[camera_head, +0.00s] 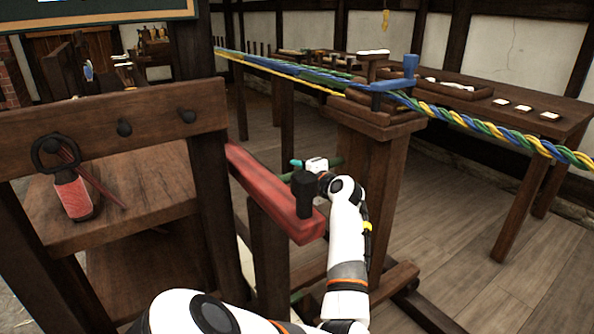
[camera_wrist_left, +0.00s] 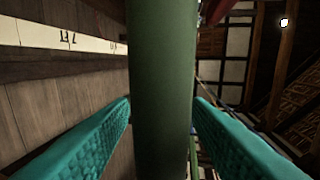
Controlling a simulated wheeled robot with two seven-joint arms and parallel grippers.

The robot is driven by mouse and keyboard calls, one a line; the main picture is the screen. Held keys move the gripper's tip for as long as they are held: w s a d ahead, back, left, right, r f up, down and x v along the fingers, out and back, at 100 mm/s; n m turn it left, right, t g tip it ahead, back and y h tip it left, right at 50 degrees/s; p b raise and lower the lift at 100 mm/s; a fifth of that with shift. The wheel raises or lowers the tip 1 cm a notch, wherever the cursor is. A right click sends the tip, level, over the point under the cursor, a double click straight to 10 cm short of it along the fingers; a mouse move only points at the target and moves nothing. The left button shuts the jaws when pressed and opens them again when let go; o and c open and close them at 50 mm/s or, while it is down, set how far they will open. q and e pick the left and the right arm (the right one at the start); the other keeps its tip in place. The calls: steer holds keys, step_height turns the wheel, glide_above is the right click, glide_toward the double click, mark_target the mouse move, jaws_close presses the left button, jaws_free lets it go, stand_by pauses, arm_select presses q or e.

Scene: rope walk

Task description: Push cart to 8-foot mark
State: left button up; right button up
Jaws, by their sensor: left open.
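The wooden cart (camera_head: 380,165) stands right of centre in the head view, with a blue fitting (camera_head: 408,72) on top and a twisted rope (camera_head: 490,122) running over it. My left gripper (camera_head: 297,164) is at the cart's near left side, partly hidden by its own wrist. The bar's end also shows in the head view (camera_head: 336,161). A pale measuring strip (camera_wrist_left: 45,34) on the floor reads 7 FT. My right gripper is not in view.
A red beam (camera_head: 275,195) with a dark peg (camera_head: 304,195) lies close to my left forearm. A wooden rack (camera_head: 110,125) with a hanging red-handled tool (camera_head: 73,195) fills the left. A long bench (camera_head: 510,110) stands along the back right wall. Plank floor (camera_head: 470,220) is clear at right.

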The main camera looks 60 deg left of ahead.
arm_select(q)
steer(key=shift+a+f, duration=0.1)
steer(key=shift+a, duration=0.45)
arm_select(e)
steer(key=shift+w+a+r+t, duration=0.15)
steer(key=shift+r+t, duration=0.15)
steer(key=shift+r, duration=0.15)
arm_select(q)
jaws_close()
steer(key=a+p, duration=0.2)
steer(key=a, duration=0.7)
steer(key=shift+s+a, duration=0.3)
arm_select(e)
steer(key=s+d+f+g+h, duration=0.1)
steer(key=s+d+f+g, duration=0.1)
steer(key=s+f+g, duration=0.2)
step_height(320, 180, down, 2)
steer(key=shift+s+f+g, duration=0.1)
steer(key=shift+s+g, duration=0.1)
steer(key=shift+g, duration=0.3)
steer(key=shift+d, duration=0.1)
arm_select(q)
jaws_free()
